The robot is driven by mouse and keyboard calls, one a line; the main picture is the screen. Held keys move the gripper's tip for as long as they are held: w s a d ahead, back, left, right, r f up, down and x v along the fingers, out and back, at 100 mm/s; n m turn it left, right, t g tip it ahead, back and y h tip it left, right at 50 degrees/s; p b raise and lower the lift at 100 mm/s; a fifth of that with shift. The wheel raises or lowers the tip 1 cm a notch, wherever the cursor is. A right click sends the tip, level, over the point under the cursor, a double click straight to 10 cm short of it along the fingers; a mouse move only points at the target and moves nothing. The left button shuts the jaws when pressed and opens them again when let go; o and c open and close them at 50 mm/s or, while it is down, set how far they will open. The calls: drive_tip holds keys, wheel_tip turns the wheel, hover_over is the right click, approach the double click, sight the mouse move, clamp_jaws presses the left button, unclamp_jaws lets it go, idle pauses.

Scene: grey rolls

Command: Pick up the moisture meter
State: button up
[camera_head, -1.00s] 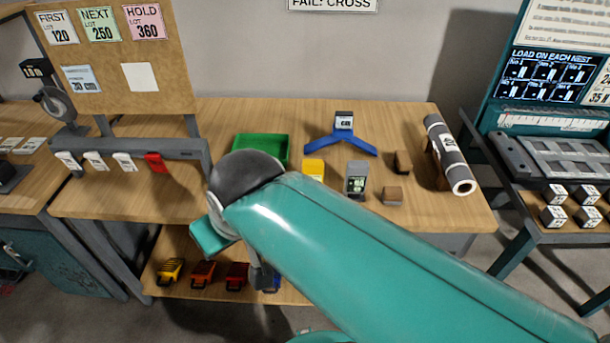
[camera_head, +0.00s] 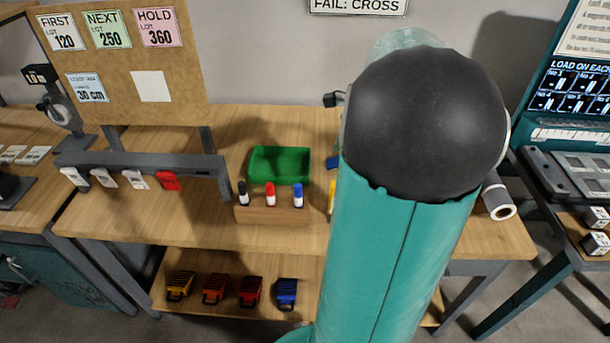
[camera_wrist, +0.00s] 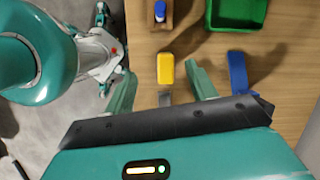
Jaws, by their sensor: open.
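The moisture meter, which I take to be the small grey device with a lit screen in the earlier head view, is now hidden there behind my arm. In the wrist view a small grey piece (camera_wrist: 165,99), perhaps part of it, shows between the fingers beside a yellow block (camera_wrist: 165,68); I cannot tell for sure. My gripper (camera_wrist: 161,84) is open, its two green fingers apart on either side of that grey piece, with no contact visible. The gripper is hidden in the head view.
A green tray (camera_head: 281,148) and a wooden marker holder (camera_head: 270,217) stand left of my arm on the bench. A blue stand (camera_wrist: 238,72) lies right of the fingers in the wrist view. A grey roll (camera_head: 499,200) is at the right.

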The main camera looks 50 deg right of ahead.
drive_tip(key=s+d+f+m, duration=0.2)
drive_tip(key=s+d+m, duration=0.1)
drive_tip(key=d, duration=0.1)
drive_tip(key=shift+t+y, duration=0.3)
drive_tip(key=x, duration=0.7)
drive_tip(key=shift+w+a+f, duration=0.2)
drive_tip(key=shift+w+f, duration=0.05)
drive_tip(key=shift+f, duration=0.05)
drive_tip(key=shift+x, duration=2.75)
drive_tip(key=shift+s+d, duration=0.1)
drive_tip(key=shift+d, duration=0.1)
clamp_jaws()
